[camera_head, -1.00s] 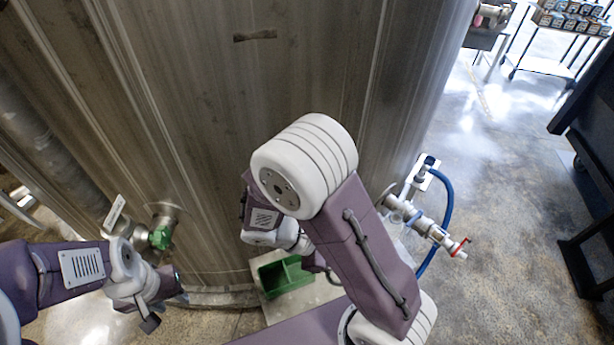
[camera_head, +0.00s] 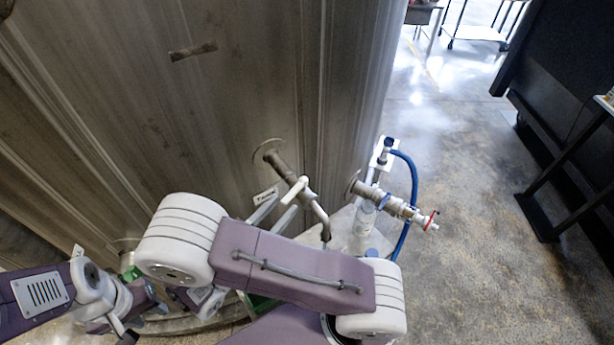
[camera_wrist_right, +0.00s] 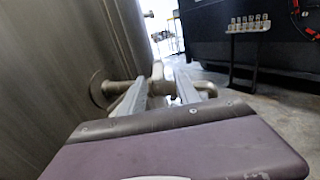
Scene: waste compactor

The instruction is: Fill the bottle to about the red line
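A tap pipe (camera_head: 283,165) with a pale handle (camera_head: 298,188) and a downturned spout comes out of the metal tank. A clear, bottle-like container (camera_head: 362,225) stands to the right of the spout, below the red-handled valve's pipe; no red line or fill level can be made out. My right gripper (camera_head: 277,208) is at the tap, its two grey fingers apart. In the right wrist view the fingers (camera_wrist_right: 162,85) point at the tap pipe and handle; contact cannot be told. My left gripper (camera_head: 127,332) is low at the left, its fingertips unclear.
A green bin (camera_head: 260,305) is partly hidden behind my right arm. Open floor (camera_head: 480,200) lies at the right, before a dark cabinet (camera_head: 570,80).

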